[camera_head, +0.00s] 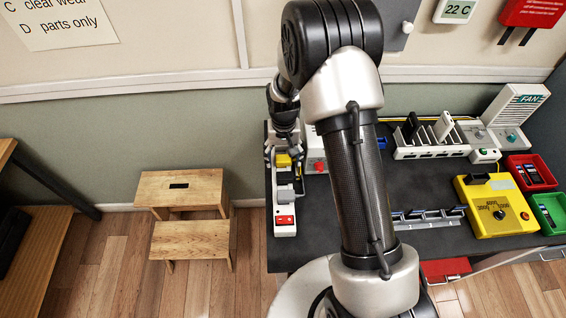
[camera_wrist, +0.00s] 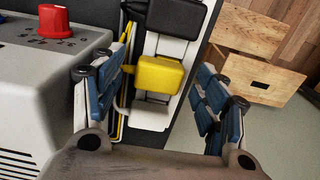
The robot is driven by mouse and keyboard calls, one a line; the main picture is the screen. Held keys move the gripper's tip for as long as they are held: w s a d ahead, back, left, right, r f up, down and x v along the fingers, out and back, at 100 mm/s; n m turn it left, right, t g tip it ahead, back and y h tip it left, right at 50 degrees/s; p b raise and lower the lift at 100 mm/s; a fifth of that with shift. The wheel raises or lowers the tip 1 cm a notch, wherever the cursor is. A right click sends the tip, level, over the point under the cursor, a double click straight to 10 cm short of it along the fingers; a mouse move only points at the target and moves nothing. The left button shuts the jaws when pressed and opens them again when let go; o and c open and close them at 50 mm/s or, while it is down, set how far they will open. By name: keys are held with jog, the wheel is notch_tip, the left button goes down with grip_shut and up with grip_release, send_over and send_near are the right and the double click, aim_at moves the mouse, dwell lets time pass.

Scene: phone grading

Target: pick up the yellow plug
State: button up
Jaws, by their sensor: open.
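The yellow plug (camera_head: 283,160) sits in a white power strip (camera_head: 285,230) at the left end of the dark table. In the wrist view the plug (camera_wrist: 158,75) lies between the fingers of my gripper (camera_wrist: 163,88), with space on the right side. The left finger is closer to it; I cannot tell whether they touch. My gripper is open and empty. In the head view my gripper (camera_head: 283,146) is over the strip and partly hides the plug. A black plug (camera_wrist: 176,14) sits in the strip beyond the yellow one.
A grey box with a red knob (camera_wrist: 54,20) stands close left of the fingers in the wrist view. A wooden step stool (camera_head: 190,240) is on the floor left of the table. A yellow device (camera_head: 496,206) and red and green bins are at the table's right.

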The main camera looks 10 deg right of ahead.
jog(key=shift+f, duration=0.55)
jog(key=shift+r, duration=0.1)
jog(key=shift+c, duration=0.4)
jog(key=c, duration=1.1)
